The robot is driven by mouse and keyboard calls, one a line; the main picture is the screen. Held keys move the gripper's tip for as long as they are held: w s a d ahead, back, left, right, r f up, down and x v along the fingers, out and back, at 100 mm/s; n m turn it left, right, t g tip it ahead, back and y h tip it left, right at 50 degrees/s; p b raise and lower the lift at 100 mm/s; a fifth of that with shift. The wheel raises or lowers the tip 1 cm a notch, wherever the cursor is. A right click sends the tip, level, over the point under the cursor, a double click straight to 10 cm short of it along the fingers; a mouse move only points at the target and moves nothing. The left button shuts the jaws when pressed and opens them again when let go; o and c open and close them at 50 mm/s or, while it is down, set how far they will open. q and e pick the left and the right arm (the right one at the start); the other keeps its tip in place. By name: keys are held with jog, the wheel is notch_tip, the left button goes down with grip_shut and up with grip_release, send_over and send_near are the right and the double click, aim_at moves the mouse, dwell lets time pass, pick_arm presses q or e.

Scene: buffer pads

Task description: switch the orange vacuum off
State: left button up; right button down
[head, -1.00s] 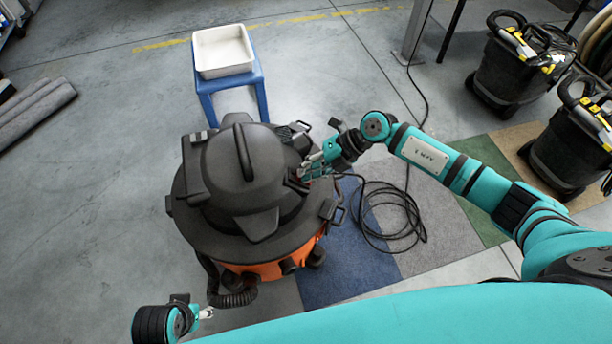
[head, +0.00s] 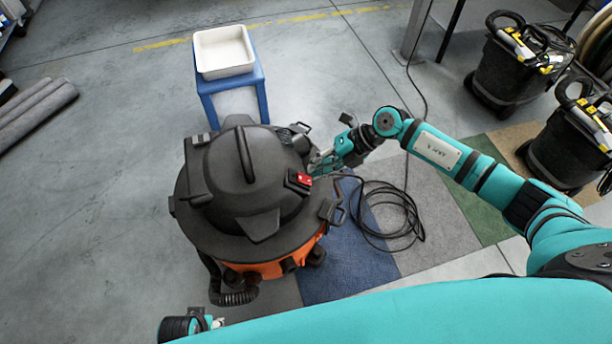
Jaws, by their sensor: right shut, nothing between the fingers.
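The orange vacuum (head: 262,270) has a black lid and stands upright on the floor in the middle of the head view. A red switch (head: 303,179) sits in a black housing on the right side of its lid and is in plain view. I cannot tell the switch's position for sure. My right gripper (head: 316,165) is shut and empty, just behind and to the right of the switch, seeming a little apart from it. My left gripper (head: 214,322) is at the bottom edge, mostly cut off, in front of the vacuum; its fingers are unclear.
A blue stool (head: 262,95) with a white tray (head: 250,66) stands behind the vacuum. A black cable (head: 412,215) lies coiled on the carpet tiles to the right. Two black vacuums (head: 508,75) stand at the far right. Grey rolls (head: 40,112) lie at the left.

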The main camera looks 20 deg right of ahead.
pick_arm(q)
jog(key=shift+s+a+f+p, duration=0.1)
jog(key=shift+s+f+p, duration=0.1)
jog(key=shift+s+f, duration=0.4)
jog(key=shift+s+f+p, duration=0.25)
jog(key=shift+f, duration=0.6)
jog(key=shift+s+a+f+p, duration=0.1)
jog(key=shift+s+f+p, duration=0.1)
jog(key=shift+s+f, duration=0.4)
pick_arm(e)
jog(key=shift+v, duration=1.25)
pick_arm(q)
jog(key=shift+w+f, duration=0.15)
jog(key=shift+w, duration=0.1)
